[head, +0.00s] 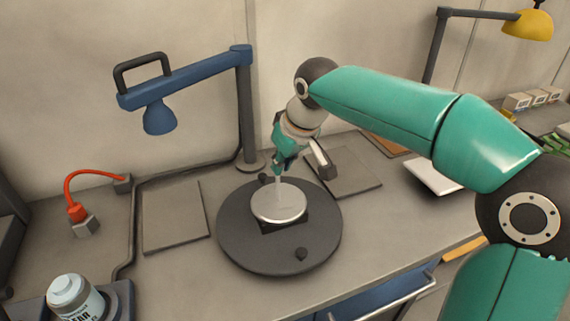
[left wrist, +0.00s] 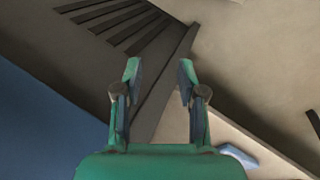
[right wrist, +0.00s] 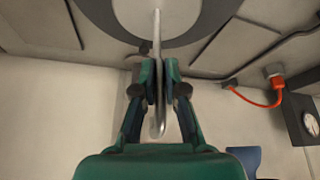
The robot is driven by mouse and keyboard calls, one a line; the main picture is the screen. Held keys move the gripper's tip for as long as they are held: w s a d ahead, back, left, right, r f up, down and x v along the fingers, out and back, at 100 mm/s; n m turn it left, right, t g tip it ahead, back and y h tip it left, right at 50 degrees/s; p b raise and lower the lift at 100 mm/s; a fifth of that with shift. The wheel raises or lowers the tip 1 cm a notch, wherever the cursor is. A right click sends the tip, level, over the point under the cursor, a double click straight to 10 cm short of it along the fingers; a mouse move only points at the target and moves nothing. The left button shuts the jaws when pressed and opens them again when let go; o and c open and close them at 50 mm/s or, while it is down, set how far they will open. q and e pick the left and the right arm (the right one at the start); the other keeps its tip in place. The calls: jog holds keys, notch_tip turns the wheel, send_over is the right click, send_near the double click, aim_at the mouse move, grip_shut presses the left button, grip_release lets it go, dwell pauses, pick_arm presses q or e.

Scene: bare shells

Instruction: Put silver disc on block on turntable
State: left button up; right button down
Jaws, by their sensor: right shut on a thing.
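The silver disc (head: 279,203) has a thin upright stem and lies level above the dark block (head: 292,226) on the dark round turntable (head: 237,240). I cannot tell whether the disc touches the block, since it hides most of it. My right gripper (head: 281,171) is above the disc, shut on its stem. In the right wrist view the gripper (right wrist: 159,80) has the stem between its fingers, with the disc (right wrist: 185,14) beyond. My left gripper (left wrist: 157,78) is open and empty in the left wrist view, away from the turntable.
A blue lamp (head: 160,118) on a dark post stands behind left of the turntable. A flat grey plate (head: 175,217) lies to its left, and another (head: 343,172) behind right. A labelled jar (head: 75,299) is at front left.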

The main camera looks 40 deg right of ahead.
jog(key=c, duration=1.2)
grip_release()
jog(key=shift+f, duration=0.1)
jog(key=p+v, duration=0.1)
jog(key=v, duration=1.1)
